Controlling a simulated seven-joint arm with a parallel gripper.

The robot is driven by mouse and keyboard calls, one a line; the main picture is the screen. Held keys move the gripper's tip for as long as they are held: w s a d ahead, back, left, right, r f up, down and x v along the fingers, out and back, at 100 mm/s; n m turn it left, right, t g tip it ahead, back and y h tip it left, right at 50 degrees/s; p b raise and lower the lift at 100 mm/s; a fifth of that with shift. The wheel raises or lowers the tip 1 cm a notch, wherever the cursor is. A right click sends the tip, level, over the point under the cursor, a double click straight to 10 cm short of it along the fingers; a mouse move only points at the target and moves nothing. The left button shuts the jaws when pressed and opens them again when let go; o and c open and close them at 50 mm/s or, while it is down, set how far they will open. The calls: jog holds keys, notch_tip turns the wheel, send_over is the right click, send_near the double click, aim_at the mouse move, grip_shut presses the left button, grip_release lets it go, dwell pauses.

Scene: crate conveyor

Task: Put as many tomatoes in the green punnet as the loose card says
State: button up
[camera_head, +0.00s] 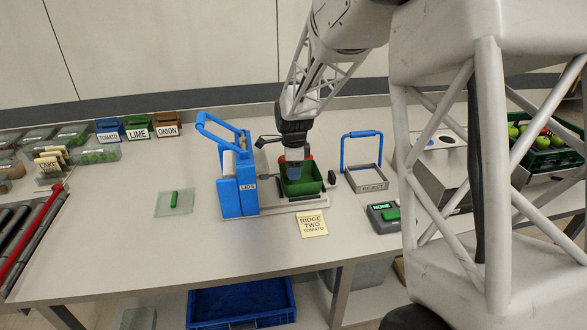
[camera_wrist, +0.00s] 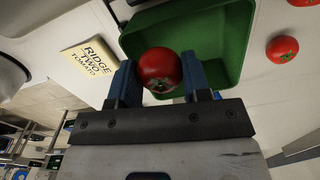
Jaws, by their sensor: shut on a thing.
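My gripper (camera_wrist: 163,85) is shut on a red tomato (camera_wrist: 160,68) in the wrist view. It holds the tomato over the green punnet (camera_wrist: 225,35), whose visible floor looks empty; part of it is hidden behind the gripper and tomato. In the head view the punnet (camera_head: 303,183) stands on a grey stand, with my gripper (camera_head: 294,170) over its left part. The loose card (camera_head: 313,223) lies in front of the punnet and reads "RIDGE TWO TOMATO"; it also shows in the wrist view (camera_wrist: 88,58). Another tomato (camera_wrist: 282,49) lies outside the punnet in the wrist view.
A REJECT tray (camera_head: 366,182) with a blue handle and a device showing NONE (camera_head: 383,215) are to the right. A dark crate of produce (camera_head: 545,140) is at far right. Free table lies at front left.

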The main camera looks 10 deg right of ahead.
dwell(0.3)
jog(key=o, duration=1)
jog(key=shift+r, duration=0.1)
jog(key=shift+r, duration=3.4)
jog(key=shift+s+r, duration=0.1)
